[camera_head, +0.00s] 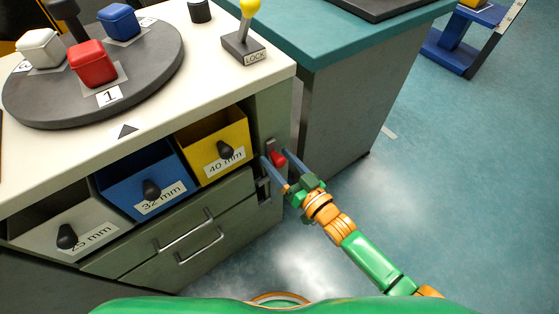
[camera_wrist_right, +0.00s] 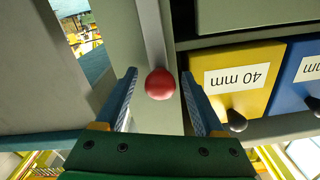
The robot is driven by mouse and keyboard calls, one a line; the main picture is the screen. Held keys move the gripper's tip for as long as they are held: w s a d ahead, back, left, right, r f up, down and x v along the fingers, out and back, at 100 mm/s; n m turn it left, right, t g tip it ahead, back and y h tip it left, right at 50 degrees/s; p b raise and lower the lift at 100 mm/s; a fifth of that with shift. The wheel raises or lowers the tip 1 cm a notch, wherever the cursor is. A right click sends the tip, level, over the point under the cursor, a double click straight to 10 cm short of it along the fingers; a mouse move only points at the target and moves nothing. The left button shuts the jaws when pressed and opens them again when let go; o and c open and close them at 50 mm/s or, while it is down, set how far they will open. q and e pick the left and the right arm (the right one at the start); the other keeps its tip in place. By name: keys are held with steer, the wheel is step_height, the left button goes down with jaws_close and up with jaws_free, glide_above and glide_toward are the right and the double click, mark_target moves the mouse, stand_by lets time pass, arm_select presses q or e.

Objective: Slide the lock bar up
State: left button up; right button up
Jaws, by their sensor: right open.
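The lock bar's red knob (camera_head: 279,158) sits on the narrow front panel of the cabinet, right of the yellow drawer. My right gripper (camera_head: 274,158) is at the knob, with one blue finger on each side of it. In the right wrist view the red knob (camera_wrist_right: 160,84) stands between the open fingers (camera_wrist_right: 158,80), with a gap to each. A grey strip (camera_wrist_right: 150,30) runs from behind the knob to the picture's top edge. My left gripper is not in view.
The yellow 40 mm drawer (camera_head: 221,146), blue 32 mm drawer (camera_head: 151,180) and grey 25 mm drawer (camera_head: 70,229) are left of the knob. A yellow-knobbed lever marked LOCK (camera_head: 243,46) and a dark turntable with coloured blocks (camera_head: 150,62) stand on top.

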jaws_close()
stand_by(1.4)
